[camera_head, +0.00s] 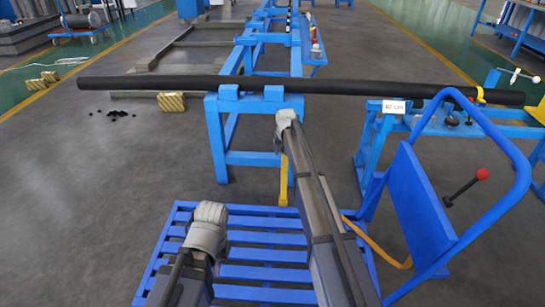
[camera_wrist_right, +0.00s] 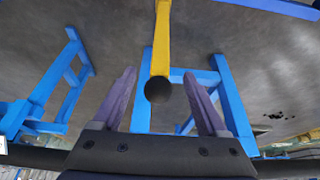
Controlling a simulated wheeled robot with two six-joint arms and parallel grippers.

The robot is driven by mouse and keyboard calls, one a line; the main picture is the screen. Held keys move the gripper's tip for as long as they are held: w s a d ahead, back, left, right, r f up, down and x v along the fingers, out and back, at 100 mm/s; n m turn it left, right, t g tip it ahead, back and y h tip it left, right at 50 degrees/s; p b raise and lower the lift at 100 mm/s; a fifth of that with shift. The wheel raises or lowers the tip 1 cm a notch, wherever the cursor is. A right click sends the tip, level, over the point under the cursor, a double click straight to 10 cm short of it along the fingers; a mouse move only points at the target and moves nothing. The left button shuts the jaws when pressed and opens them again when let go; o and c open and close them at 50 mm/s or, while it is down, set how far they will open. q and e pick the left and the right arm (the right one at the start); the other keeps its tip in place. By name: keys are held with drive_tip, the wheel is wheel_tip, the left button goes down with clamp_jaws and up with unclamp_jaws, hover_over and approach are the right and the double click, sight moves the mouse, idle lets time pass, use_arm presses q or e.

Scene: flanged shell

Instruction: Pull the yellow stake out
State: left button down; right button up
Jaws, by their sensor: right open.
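The yellow stake (camera_head: 284,180) shows in the head view as a narrow upright strip beside my right forearm, in front of the blue stand. In the right wrist view the stake (camera_wrist_right: 162,38) runs in from the top edge and ends in a dark round knob (camera_wrist_right: 158,90). My right gripper (camera_wrist_right: 159,74) is open, with its two fingers spread on either side of that end, apart from it. In the head view its fingers are hidden by my arm. My left gripper (camera_head: 209,212) is low over the blue slatted platform, away from the stake; its fingers cannot be made out.
A long black pipe (camera_head: 180,83) lies across the blue stand (camera_head: 217,140) and a blue support at right. A blue slatted platform (camera_head: 265,238) with a curved handrail (camera_head: 520,170) is in front. A red-knobbed lever (camera_head: 482,174) stands at right. Floor at left is mostly clear.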

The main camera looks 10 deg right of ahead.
sight(285, 158)
drive_tip(key=shift+w+d+f, duration=0.1)
drive_tip(key=shift+w+f, duration=0.1)
drive_tip(key=shift+w, duration=0.4)
drive_tip(key=b+x, duration=0.7)
drive_tip(key=shift+w+d+f, duration=0.1)
drive_tip(key=shift+w+f, duration=0.05)
drive_tip(key=shift+f, duration=0.2)
drive_tip(key=shift+c, duration=0.3)
clamp_jaws()
idle(0.6)
